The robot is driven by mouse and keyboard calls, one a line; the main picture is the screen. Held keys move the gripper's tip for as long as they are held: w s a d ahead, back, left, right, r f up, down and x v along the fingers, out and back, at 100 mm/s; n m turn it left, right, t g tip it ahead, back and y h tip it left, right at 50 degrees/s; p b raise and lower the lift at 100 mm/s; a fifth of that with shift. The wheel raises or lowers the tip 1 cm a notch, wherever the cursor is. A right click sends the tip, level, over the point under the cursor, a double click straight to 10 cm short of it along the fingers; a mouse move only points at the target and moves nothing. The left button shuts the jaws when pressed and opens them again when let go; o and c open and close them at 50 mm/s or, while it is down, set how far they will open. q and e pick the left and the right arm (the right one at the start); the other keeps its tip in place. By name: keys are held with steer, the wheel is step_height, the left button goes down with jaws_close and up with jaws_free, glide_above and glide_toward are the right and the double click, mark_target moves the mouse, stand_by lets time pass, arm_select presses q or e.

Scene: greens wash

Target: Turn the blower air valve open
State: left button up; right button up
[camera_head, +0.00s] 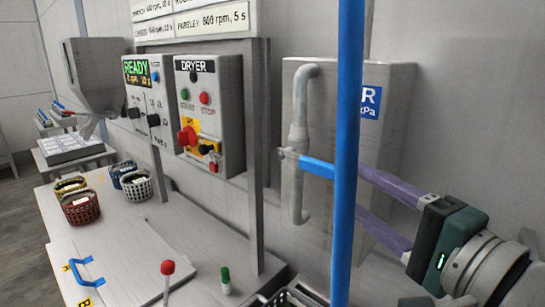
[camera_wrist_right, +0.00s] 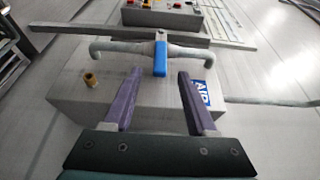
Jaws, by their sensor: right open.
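The blower air valve has a blue lever (camera_head: 318,168) on a grey vertical pipe (camera_head: 299,135) in front of a grey box with a blue AIR label. In the right wrist view the lever (camera_wrist_right: 160,58) stands out across the pipe (camera_wrist_right: 110,48), towards my gripper. My right gripper (camera_head: 362,192) comes in from the right with its purple fingers apart. In the right wrist view its open fingertips (camera_wrist_right: 160,73) lie just short of the lever, one to each side, with nothing between them. A blue post hides part of the fingers in the head view. My left gripper is not in view.
The blue post (camera_head: 348,120) stands upright close to the camera. The dryer panel (camera_head: 212,120) and a READY panel (camera_head: 143,108) are on the left. Several baskets and a bench (camera_head: 150,235) are below. A brass fitting (camera_wrist_right: 91,80) sticks out of the box.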

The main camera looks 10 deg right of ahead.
mark_target(334, 174)
steer(key=x, duration=0.8)
steer(key=shift+w+p, duration=0.2)
steer(key=shift+p, duration=0.1)
jaws_close()
stand_by(1.1)
